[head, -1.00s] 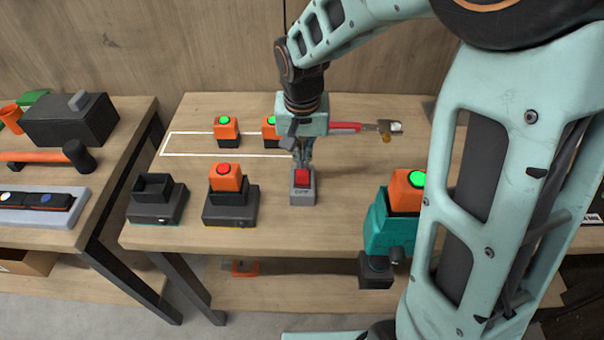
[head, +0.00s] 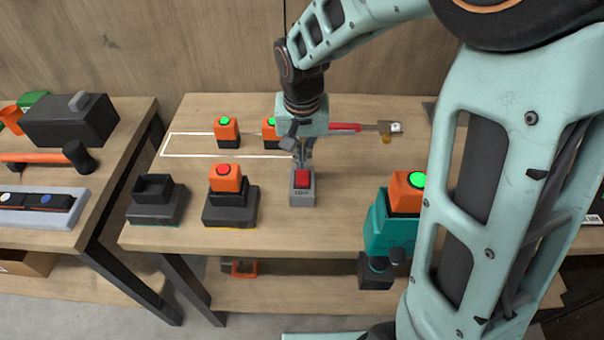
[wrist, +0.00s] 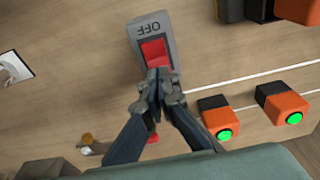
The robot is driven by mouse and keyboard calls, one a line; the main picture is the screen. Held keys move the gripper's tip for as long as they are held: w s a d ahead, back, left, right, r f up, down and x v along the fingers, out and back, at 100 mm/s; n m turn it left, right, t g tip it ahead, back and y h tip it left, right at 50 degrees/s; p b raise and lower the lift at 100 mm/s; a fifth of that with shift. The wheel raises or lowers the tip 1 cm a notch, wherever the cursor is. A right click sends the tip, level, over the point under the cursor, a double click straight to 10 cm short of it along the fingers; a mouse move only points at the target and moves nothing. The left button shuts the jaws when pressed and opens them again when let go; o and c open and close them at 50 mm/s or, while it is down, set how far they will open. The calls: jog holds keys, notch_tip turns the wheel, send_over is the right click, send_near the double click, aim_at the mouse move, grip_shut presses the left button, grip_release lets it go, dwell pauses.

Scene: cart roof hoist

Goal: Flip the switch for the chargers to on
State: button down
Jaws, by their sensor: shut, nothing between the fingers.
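The switch (head: 302,190) is a grey box with a red rocker on the table, in front of my gripper in the head view. In the wrist view the switch (wrist: 150,30) shows an upside-down OFF label, and its red rocker (wrist: 153,50) lies just beyond my fingertips. My gripper (head: 302,164) is shut and empty, pointing down at the rocker's far end. Whether the fingertips (wrist: 158,76) touch it I cannot tell. Left of the switch stand two dark chargers: one empty (head: 145,212), one (head: 230,215) holding an orange battery (head: 226,180) with a red light.
Orange batteries with green lights (head: 227,133) stand at a white outlined area. A red-handled hammer (head: 345,127) lies behind my gripper. A teal drill (head: 385,232) with a green-lit battery stands at the right, partly behind my arm. A second table (head: 105,165) is at the left.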

aim_at(303, 176)
jog(key=shift+w+f+b, duration=0.15)
jog(key=shift+f+b, duration=0.8)
jog(key=shift+f, duration=0.25)
dwell(0.5)
jog(key=shift+s+r+p, duration=0.2)
jog(key=shift+r+p, duration=0.6)
jog(key=shift+r, duration=0.35)
jog(key=shift+s+r+p, duration=0.15)
jog(key=shift+r+p, duration=0.65)
jog(key=shift+r, duration=0.4)
jog(key=shift+s+r+p, duration=0.2)
jog(key=shift+r+p, duration=0.6)
jog(key=shift+r, duration=0.35)
